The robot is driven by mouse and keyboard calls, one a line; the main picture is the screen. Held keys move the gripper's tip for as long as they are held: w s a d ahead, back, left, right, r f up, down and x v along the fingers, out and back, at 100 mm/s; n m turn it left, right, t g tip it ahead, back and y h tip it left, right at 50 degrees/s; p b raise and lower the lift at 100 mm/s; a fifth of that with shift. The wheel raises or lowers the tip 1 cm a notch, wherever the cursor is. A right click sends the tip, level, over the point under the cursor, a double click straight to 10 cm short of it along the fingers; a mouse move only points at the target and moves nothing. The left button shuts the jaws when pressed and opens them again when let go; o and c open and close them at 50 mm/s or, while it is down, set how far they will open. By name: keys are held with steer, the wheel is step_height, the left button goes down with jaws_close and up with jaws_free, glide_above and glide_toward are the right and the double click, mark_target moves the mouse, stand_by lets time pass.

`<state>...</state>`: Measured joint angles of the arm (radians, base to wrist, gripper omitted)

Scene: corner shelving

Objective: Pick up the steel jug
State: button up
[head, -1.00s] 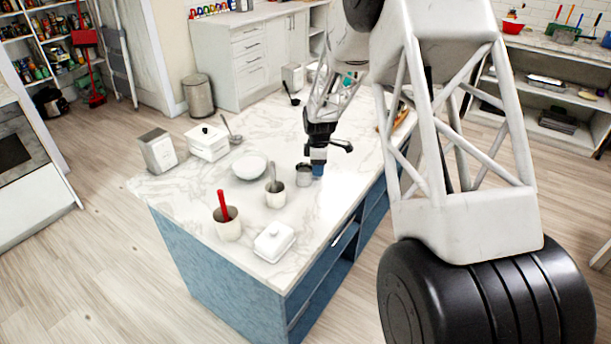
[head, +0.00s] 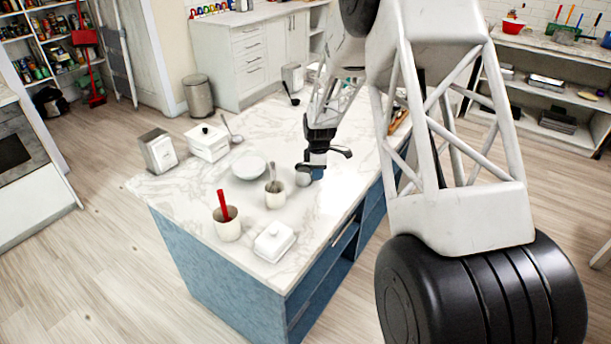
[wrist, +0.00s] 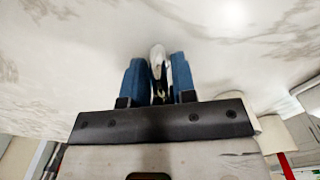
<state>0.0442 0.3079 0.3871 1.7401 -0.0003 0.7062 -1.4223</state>
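The steel jug (head: 302,178) is a small grey, shiny vessel near the middle of the island's worktop in the head view. My gripper (head: 317,172) is right against its right side, blue fingertips pointing down. In the wrist view, my gripper's two blue fingers (wrist: 161,78) stand close together with a narrow pale, shiny piece of the jug (wrist: 158,58) between them. The fingers look closed on it. Most of the jug is hidden in the wrist view, and whether its base touches the worktop is hard to tell.
A cream pot with a utensil (head: 275,195) stands close to the jug's left, and a white bowl (head: 249,167) lies beyond it. A pot with a red handle (head: 228,228) and a white butter dish (head: 274,242) stand nearer the front.

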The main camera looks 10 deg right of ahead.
jaws_close()
steer(key=shift+r, duration=0.8)
step_height(320, 180, up, 2)
steer(key=shift+r, duration=0.1)
steer(key=s+r, duration=0.1)
steer(key=s, duration=1.5)
steer(key=shift+a, duration=0.35)
steer(key=shift+r, duration=0.1)
